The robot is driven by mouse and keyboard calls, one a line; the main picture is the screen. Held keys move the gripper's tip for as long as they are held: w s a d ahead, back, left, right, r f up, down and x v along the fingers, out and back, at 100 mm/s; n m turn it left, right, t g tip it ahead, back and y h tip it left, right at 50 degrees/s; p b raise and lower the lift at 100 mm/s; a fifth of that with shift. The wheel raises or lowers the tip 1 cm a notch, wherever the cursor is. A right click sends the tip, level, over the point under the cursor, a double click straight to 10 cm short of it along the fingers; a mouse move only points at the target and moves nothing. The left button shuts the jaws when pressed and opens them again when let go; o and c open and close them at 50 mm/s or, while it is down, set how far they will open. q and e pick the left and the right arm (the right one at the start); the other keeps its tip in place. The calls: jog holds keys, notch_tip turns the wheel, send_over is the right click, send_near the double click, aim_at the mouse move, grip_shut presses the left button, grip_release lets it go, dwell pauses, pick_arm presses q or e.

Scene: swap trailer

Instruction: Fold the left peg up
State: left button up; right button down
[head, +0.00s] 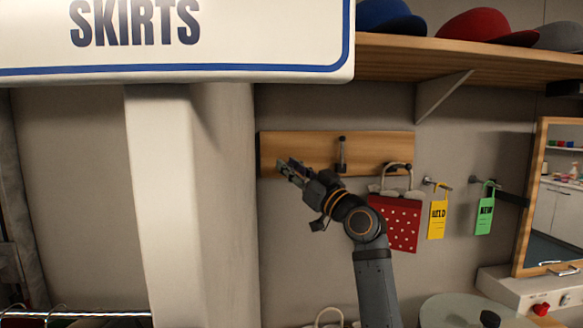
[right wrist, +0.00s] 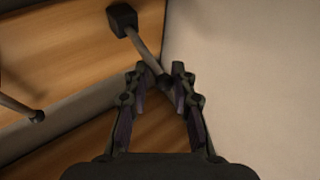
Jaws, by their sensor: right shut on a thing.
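A wooden peg board (head: 375,143) is fixed to the wall under the shelf. My right gripper (head: 284,168) is at the left end of the board. In the head view the gripper covers the left peg. In the right wrist view the left peg (right wrist: 143,46) runs as a dark rod from a square base on the wood to between the fingers. My right gripper (right wrist: 161,76) is shut on it near its free end. The middle peg (head: 342,155) lies upright in the picture along the board. My left gripper is not in view.
A red dotted bag (head: 396,220) hangs from the right peg. A yellow tag (head: 438,219) and a green tag (head: 485,215) hang farther right. A shelf (head: 440,65) with caps is above. A pale column (head: 170,200) and SKIRTS sign (head: 180,40) stand left.

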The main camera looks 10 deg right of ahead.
jog(key=r+m+g+h+p, duration=0.1)
jog(key=p, duration=0.3)
jog(key=w+r+m+g+h+p, duration=0.1)
jog(key=r+m+h+p, duration=0.1)
jog(key=p, duration=0.3)
jog(key=shift+w+r+g, duration=0.1)
jog(key=shift+r+g, duration=0.05)
jog(key=shift+g, duration=0.15)
jog(key=shift+w+r+m+g+p, duration=0.15)
jog(key=shift+w+m+g+p, duration=0.2)
jog(key=shift+p, duration=0.35)
jog(key=shift+w+m+g+h+p, duration=0.1)
jog(key=shift+m+g+h+p, duration=0.15)
jog(key=shift+g+h+p, duration=0.15)
